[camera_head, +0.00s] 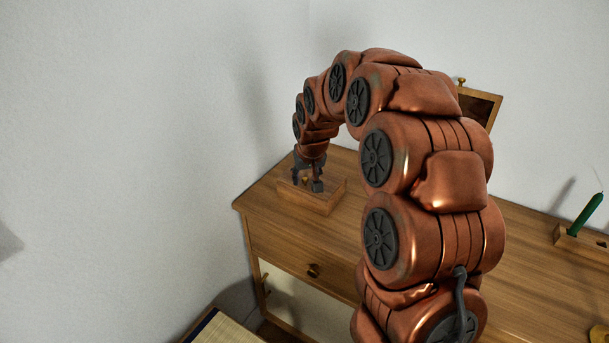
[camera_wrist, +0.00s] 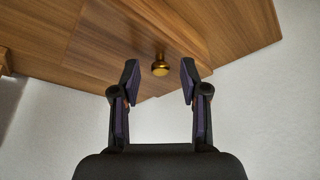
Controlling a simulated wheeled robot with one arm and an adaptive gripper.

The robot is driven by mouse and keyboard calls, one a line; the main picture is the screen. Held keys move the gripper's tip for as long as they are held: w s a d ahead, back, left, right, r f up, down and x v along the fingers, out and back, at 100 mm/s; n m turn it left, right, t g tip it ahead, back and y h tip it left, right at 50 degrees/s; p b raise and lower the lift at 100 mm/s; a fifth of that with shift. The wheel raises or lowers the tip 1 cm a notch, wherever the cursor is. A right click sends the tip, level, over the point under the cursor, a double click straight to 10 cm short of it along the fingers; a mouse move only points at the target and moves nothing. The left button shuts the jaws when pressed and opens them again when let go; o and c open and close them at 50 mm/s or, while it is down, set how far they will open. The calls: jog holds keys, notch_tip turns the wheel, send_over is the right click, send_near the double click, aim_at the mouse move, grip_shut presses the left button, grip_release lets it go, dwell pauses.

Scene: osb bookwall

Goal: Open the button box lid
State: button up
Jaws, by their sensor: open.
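A small wooden box (camera_head: 322,203) sits on the back left corner of a wooden desk in the head view; I take it to be the button box. Its lid looks closed, though my gripper partly covers it. My gripper (camera_head: 308,182) points down at the top of the box. In the wrist view my gripper (camera_wrist: 160,82) is open, with one dark finger to each side of a round brass knob (camera_wrist: 160,67). The knob shows between the fingertips with gaps on both sides, and neither finger appears to touch it.
The wooden desk (camera_head: 275,230) has a knobbed drawer in front. A framed wooden piece with a brass knob (camera_head: 461,82) stands behind my arm, partly hidden. A green candle (camera_head: 587,213) stands in a wooden holder at right. White walls close off the left and back.

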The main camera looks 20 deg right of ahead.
jog(key=shift+c, duration=0.3)
grip_shut()
